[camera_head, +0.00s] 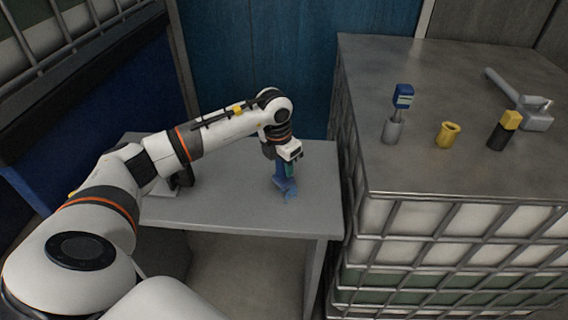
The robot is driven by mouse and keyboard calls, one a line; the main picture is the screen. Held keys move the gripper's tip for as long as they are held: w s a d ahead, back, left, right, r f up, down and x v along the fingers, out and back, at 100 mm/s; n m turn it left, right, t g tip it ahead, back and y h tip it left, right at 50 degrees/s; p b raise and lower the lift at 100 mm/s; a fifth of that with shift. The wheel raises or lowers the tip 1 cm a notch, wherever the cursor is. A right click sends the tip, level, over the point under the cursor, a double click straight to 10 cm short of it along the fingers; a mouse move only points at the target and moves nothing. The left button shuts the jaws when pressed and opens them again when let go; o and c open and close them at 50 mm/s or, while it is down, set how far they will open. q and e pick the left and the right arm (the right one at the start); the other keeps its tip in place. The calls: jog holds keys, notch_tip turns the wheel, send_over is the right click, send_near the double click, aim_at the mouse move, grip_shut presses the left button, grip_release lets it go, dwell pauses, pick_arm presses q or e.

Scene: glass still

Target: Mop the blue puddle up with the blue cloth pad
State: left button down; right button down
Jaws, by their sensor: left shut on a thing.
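My left arm reaches in from the left over the grey table (225,205). Its gripper (290,171) points down above the table's right part and is shut on the blue cloth pad (281,186). The pad is small in the picture and partly covered by the gripper. Its lower end is at or very near the table top; I cannot tell if it touches. A small lighter blue patch (291,197) shows just below the pad; it may be the blue puddle or part of the pad. My right gripper is not in view.
To the right stands a taller caged container with a metal top (440,165). On it are a grey holder with a blue-headed item (403,96), a yellow cup (447,134), a black and yellow item (504,130) and a grey tool (535,115). The table's front left is clear.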

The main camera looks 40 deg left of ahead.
pick_arm(q)
jog(key=shift+f+b, duration=0.4)
jog(key=shift+f, duration=0.05)
dwell(0.6)
jog(key=shift+s+d+r+p, duration=0.1)
jog(key=shift+s+d+p, duration=0.1)
jog(key=shift+d, duration=0.45)
jog(key=shift+s+d+r+p, duration=0.1)
jog(key=shift+d+p, duration=0.1)
jog(key=shift+d, duration=0.6)
jog(key=shift+s+d, duration=0.1)
jog(key=shift+s+d+f, duration=0.1)
jog(key=shift+s+d, duration=0.05)
jog(key=shift+d, duration=0.55)
jog(key=shift+s+d+f, duration=0.1)
jog(key=shift+s+d, duration=0.05)
jog(key=shift+d, duration=0.5)
jog(key=shift+a, duration=0.1)
